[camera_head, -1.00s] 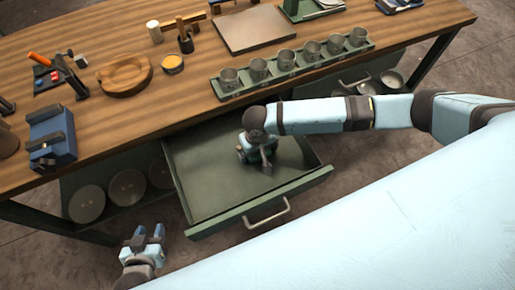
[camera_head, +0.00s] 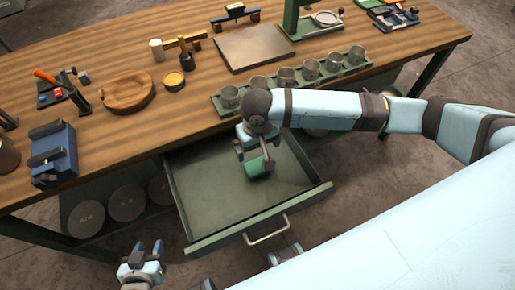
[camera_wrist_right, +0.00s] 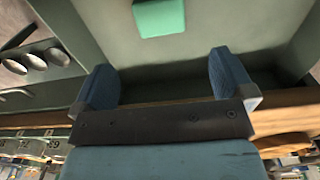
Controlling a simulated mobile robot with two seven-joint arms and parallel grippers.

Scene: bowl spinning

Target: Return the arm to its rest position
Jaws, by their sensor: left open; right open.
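My right arm reaches in from the right over an open green drawer (camera_head: 190,200). My right gripper (camera_head: 256,155) points down above the drawer and is open and empty. A small green block (camera_head: 259,168) lies on the drawer floor just below it, partly covered by the gripper in the head view. In the right wrist view the block (camera_wrist_right: 159,17) lies beyond the two spread blue fingers (camera_wrist_right: 164,80), clear of them. My left gripper (camera_head: 149,250) is low at the bottom left, open and empty, in front of the bench.
The wooden bench (camera_head: 120,135) carries a green rack of metal cups (camera_head: 285,77) close behind my right wrist. A round wooden dish (camera_head: 125,92), a blue device (camera_head: 52,155) and a grey plate (camera_head: 254,48) also stand there. The drawer front with its handle (camera_head: 266,230) juts out.

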